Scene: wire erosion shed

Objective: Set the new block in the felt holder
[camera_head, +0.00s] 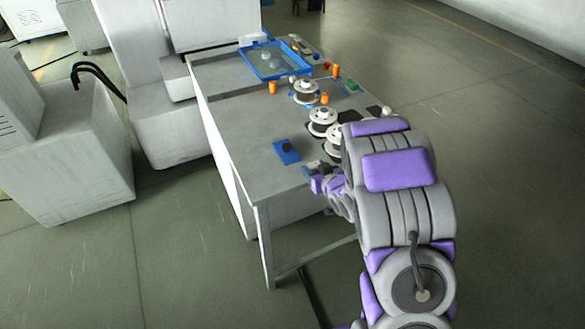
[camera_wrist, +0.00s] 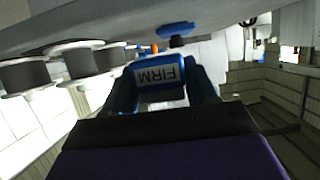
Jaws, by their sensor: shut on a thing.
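My gripper (camera_wrist: 163,88) is shut on a blue block (camera_wrist: 150,86) with a white label reading FIRM, seen between its two blue fingers in the wrist view. In the head view my gripper (camera_head: 314,174) is at the table's near right part, largely hidden by my arm, and the block cannot be made out clearly. A flat blue piece with a dark lump on it (camera_head: 287,151) lies on the table to the left of my gripper; it also shows in the wrist view (camera_wrist: 176,28), apart from the held block. I cannot tell for certain whether it is the felt holder.
White-rimmed spools with dark windings (camera_head: 323,122) stand along the table (camera_head: 235,125); they show at left in the tilted wrist view (camera_wrist: 75,63). A blue-rimmed tray (camera_head: 272,76) and orange pieces (camera_head: 273,88) are farther back. The table's left front is bare.

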